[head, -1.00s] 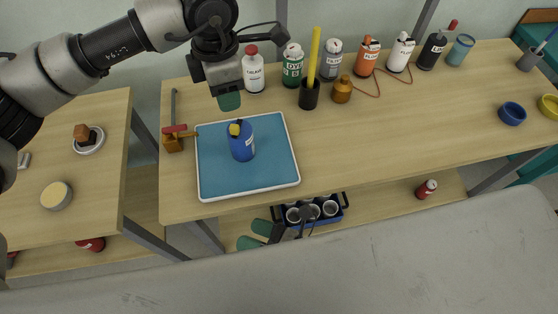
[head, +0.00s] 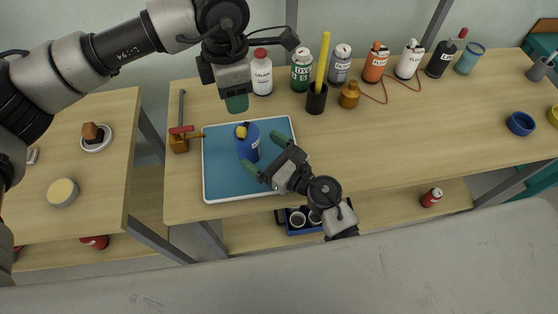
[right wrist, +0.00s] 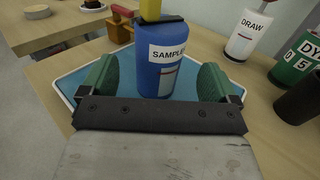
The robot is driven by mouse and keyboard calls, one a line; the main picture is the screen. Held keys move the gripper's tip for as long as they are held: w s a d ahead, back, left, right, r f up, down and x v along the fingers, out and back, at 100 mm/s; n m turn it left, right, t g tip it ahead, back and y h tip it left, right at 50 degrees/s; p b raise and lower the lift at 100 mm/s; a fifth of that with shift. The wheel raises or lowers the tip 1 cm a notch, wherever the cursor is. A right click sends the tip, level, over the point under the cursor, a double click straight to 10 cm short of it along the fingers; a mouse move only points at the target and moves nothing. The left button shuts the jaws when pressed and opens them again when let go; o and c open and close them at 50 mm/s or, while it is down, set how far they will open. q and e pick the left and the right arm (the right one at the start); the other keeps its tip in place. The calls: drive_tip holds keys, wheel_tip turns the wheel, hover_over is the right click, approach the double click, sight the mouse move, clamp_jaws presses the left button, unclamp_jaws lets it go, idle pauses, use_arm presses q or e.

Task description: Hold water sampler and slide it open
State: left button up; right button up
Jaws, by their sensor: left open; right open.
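The water sampler is a blue bottle (head: 246,146) with a yellow-and-black top, upright on the blue tray (head: 222,183). In the right wrist view the sampler (right wrist: 165,75), its label starting "SAMPL", stands just beyond and between my right fingertips. My right gripper (head: 264,156) is open, its green fingers pointing at the sampler from the lower right. Its two green fingers also show in the right wrist view (right wrist: 157,88). My left gripper (head: 237,104) is above the tray's back edge, over the sampler's far side; its fingers overlap in the picture, and nothing shows in them.
A red-handled tool on an orange block (head: 180,143) lies left of the tray. Behind stand the white DRAW bottle (head: 262,80), a green DYE bottle (head: 301,75), a black cup (head: 316,100) with a yellow rod, and more bottles. The table's right-hand middle is clear.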

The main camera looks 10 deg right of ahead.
sight(241, 129)
drive_tip(key=x, duration=0.5)
drive_tip(key=c, duration=1.1)
use_arm(q)
drive_tip(key=shift+o, duration=0.4)
drive_tip(key=n, duration=0.2)
drive_tip(key=r+n, duration=0.1)
drive_tip(key=n, duration=0.2)
wheel_tip(241, 129, down, 11)
drive_tip(key=n, duration=0.6)
drive_tip(key=shift+f+n, duration=0.15)
drive_tip(key=shift+n, duration=0.25)
